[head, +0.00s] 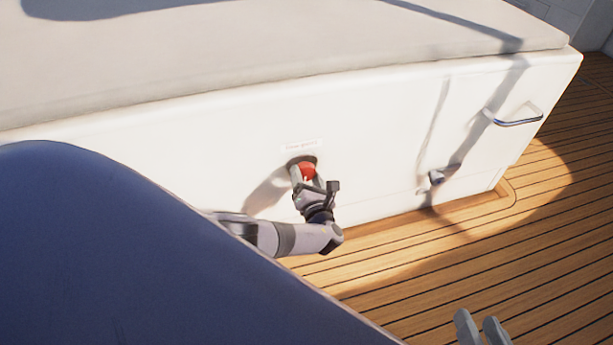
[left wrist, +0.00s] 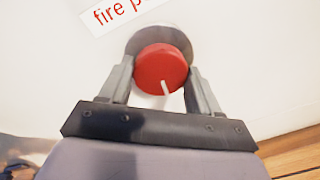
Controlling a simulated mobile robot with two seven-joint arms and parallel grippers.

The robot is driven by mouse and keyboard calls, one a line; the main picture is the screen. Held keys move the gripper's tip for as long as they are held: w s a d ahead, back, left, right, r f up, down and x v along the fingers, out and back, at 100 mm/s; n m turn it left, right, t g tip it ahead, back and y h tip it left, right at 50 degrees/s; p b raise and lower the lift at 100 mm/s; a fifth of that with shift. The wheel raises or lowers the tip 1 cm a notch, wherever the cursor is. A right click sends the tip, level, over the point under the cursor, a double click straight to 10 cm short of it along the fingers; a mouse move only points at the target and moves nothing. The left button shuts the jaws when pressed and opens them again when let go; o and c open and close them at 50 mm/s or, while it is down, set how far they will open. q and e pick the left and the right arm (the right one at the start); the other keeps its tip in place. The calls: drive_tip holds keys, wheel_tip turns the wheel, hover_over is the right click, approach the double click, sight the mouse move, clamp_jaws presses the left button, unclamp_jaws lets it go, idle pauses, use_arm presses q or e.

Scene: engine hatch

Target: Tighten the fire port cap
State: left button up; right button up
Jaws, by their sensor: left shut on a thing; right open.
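The fire port cap (head: 309,171) is a round red cap on the white wall panel, in a grey round ring under a small label. In the left wrist view the red cap (left wrist: 161,70) fills the space between the fingers, with a white mark on its lower face. My left gripper (head: 304,173) is at the cap, its fingers shut on the cap's two sides; they also show in the left wrist view (left wrist: 160,78). My right gripper (head: 482,328) is at the bottom edge of the head view, fingers apart and empty, away from the cap.
A label (left wrist: 115,12) reading "fire p…" is above the cap, partly cut off. A chrome handle (head: 516,118) sticks out of the panel at the right. A dark blue surface (head: 130,250) covers the lower left. The wooden floor (head: 480,240) at the right is clear.

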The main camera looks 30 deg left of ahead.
use_arm(q)
drive_tip(key=m, duration=0.3)
drive_tip(key=shift+d+m+g, duration=0.1)
drive_tip(key=shift+m+g, duration=0.2)
drive_tip(key=m, duration=0.2)
drive_tip(key=shift+m+y, duration=0.3)
drive_tip(key=shift+m, duration=0.3)
use_arm(e)
drive_tip(key=shift+f, duration=0.1)
use_arm(q)
drive_tip(key=shift+m, duration=0.5)
use_arm(e)
drive_tip(key=shift+w+r, duration=0.1)
drive_tip(key=shift+r, duration=0.1)
use_arm(q)
drive_tip(key=shift+f+m, duration=0.1)
drive_tip(key=shift+m, duration=0.5)
use_arm(e)
drive_tip(key=shift+a, duration=0.15)
use_arm(q)
drive_tip(key=m+b, duration=0.1)
drive_tip(key=m, duration=0.2)
drive_tip(key=shift+m+g, duration=0.3)
drive_tip(key=shift+m+y+b, duration=0.3)
drive_tip(key=shift+m, duration=1.1)
use_arm(e)
drive_tip(key=shift+a+f+y, duration=0.15)
drive_tip(key=shift+a+y, duration=0.35)
